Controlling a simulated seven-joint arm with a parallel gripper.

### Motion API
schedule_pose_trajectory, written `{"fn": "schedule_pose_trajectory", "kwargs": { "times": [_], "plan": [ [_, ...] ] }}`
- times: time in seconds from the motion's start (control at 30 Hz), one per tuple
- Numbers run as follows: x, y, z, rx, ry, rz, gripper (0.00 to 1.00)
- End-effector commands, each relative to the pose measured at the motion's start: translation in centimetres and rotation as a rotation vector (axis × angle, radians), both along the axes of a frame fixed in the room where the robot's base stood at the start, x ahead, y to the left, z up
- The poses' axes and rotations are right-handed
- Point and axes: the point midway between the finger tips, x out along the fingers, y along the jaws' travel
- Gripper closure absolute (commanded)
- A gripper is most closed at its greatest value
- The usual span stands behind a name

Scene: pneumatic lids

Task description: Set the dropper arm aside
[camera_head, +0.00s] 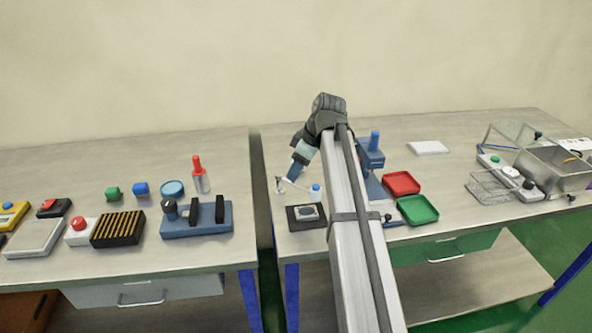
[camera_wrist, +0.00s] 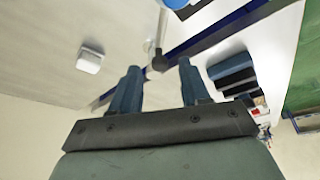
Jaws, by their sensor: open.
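My gripper (camera_head: 292,176) points down over the left end of the right-hand table, with blue fingers apart. A thin pale arm (camera_head: 295,185), which looks like the dropper arm, lies just below the fingertips, beside a small white bottle with a blue cap (camera_head: 316,193). In the wrist view a dark knob on a short stem (camera_wrist: 159,62) shows between and beyond the open fingertips (camera_wrist: 160,75); the fingers do not grip it. I cannot tell whether the fingers touch the arm. A black plate with a grey pad (camera_head: 306,217) sits just in front.
My own arm link hides part of the table. A blue fixture (camera_head: 370,155), a red tray (camera_head: 401,183) and a green tray (camera_head: 417,210) stand to the right. A gap (camera_head: 262,190) separates the two tables. The table behind my gripper looks clear.

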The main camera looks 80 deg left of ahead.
Motion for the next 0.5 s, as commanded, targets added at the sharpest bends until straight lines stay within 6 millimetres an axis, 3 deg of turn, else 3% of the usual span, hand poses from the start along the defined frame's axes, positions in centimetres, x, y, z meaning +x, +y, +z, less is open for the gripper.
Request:
{"fn": "schedule_pose_trajectory", "kwargs": {
  "times": [0.5],
  "plan": [
    [3.2,-1.8,8.9,0.002,0.000,-0.001,0.54]
  ]
}}
